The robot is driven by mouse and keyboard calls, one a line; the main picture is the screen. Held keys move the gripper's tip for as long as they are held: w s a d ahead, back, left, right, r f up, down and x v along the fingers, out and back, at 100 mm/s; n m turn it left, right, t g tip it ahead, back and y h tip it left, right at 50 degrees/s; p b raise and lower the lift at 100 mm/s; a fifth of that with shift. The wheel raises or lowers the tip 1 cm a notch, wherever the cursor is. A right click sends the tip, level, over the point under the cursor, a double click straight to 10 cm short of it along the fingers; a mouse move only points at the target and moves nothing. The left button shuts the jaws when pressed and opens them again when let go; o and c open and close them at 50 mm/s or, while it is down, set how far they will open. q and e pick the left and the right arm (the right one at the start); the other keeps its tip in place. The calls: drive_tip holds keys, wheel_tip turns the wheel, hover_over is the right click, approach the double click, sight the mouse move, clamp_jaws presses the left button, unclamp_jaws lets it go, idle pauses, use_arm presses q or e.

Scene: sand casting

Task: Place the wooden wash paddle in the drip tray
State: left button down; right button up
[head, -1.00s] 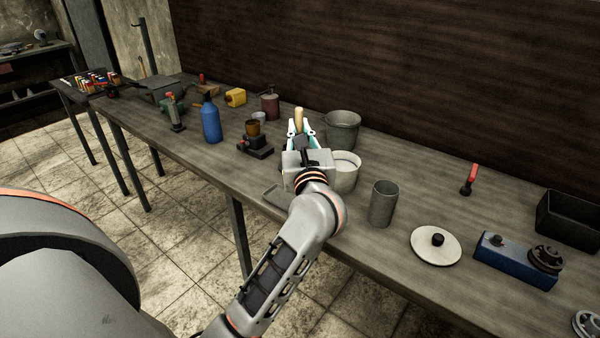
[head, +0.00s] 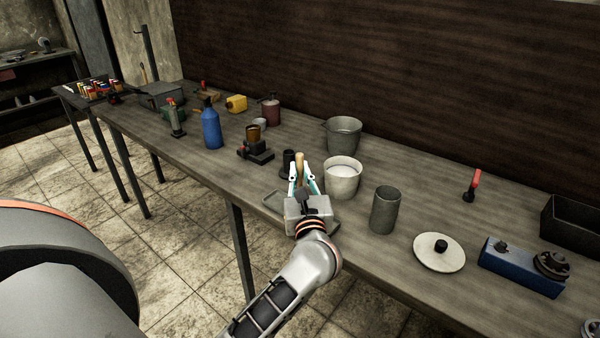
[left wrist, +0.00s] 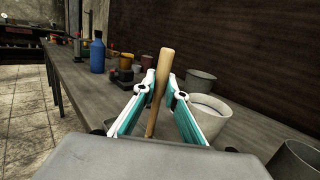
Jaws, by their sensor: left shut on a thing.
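My left gripper (head: 302,182) is shut on the wooden wash paddle (head: 300,163), whose pale tan end stands up above the fingers. In the left wrist view the paddle (left wrist: 162,75) is tilted a little between the teal and white fingers (left wrist: 158,92). The flat grey drip tray (head: 274,203) lies at the table's front edge, with its left part showing. My gripper is over the tray area and hides much of it. I cannot tell whether the paddle's lower end touches the tray. My right gripper is not in view.
A pale bucket with white contents (head: 342,181) stands close right of my gripper, with a grey bucket (head: 343,138) behind it. A dark cylinder (head: 287,161) stands just behind the tray. A grey cup (head: 385,211) is farther right. A blue bottle (head: 211,125) stands left.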

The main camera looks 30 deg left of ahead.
use_arm(q)
drive_tip(key=shift+f, duration=0.2)
drive_tip(key=c, duration=2.1)
unclamp_jaws()
drive_tip(key=shift+r, duration=0.1)
